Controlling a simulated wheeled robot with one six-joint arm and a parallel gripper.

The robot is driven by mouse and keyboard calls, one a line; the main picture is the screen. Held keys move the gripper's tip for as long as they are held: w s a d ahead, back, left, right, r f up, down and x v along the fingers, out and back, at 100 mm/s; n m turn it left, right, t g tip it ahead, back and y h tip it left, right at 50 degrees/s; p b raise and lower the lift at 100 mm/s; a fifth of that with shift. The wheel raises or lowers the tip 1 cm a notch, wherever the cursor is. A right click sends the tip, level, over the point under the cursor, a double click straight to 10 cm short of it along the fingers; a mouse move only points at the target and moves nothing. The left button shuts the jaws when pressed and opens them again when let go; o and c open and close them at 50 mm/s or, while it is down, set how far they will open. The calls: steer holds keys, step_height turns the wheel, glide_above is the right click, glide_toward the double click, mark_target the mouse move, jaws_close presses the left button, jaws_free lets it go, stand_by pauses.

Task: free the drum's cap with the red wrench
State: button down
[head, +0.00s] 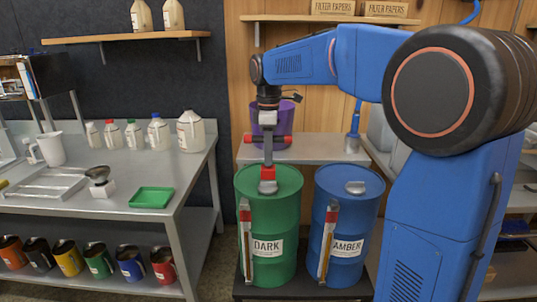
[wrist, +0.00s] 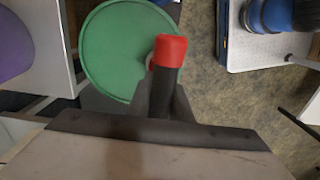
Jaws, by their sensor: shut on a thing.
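The green drum (head: 268,235) labelled DARK stands left of the blue drum. Its round lid (wrist: 112,60) fills the upper left of the wrist view. My gripper (head: 268,122) is above this drum, shut on the red wrench (head: 267,178), which hangs upright with its red lower end at the lid. In the wrist view the wrench's red end (wrist: 170,50) and dark shaft stick out from between the fingers (wrist: 168,103). The drum's cap is mostly hidden by the wrench; only a small pale edge shows. I cannot tell whether the wrench sits on it.
The blue AMBER drum (head: 342,240) stands close on the right, with a grey cap (head: 355,187). A purple bucket (head: 285,119) is on the shelf behind.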

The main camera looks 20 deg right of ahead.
steer(key=shift+f, duration=1.7)
stand_by(0.3)
steer(key=n, duration=0.5)
steer(key=shift+n, duration=0.4)
steer(key=n, duration=0.4)
steer(key=shift+n, duration=0.8)
